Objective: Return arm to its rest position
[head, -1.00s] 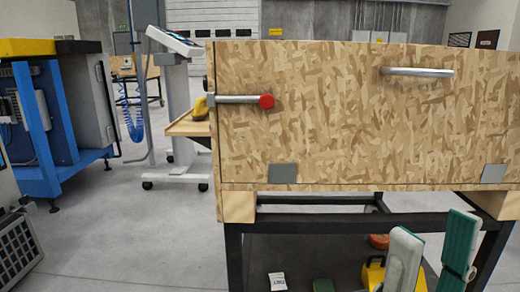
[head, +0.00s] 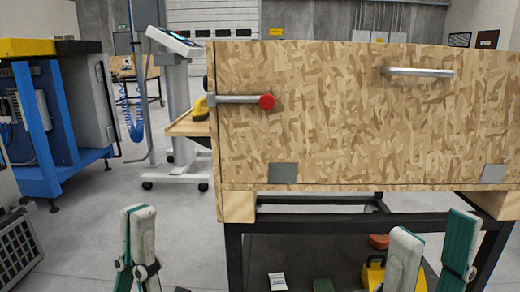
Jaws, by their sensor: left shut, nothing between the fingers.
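My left gripper (head: 138,212) shows at the lower left of the head view, pointing up, with its pale and green fingers together and nothing between them. It is over the open floor, left of the wooden box and its stand. My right gripper (head: 433,225) is at the lower right, in front of the stand's lower part. Its pale finger and green finger are spread well apart, and nothing shows between them. Only the finger ends of both grippers are in view; the arms are out of the picture.
A chipboard box (head: 330,125) stands on a black metal frame (head: 234,255). A silver bar with a red end (head: 266,101) and a silver handle (head: 420,72) stick out on its front. A blue machine frame (head: 33,115) stands at left.

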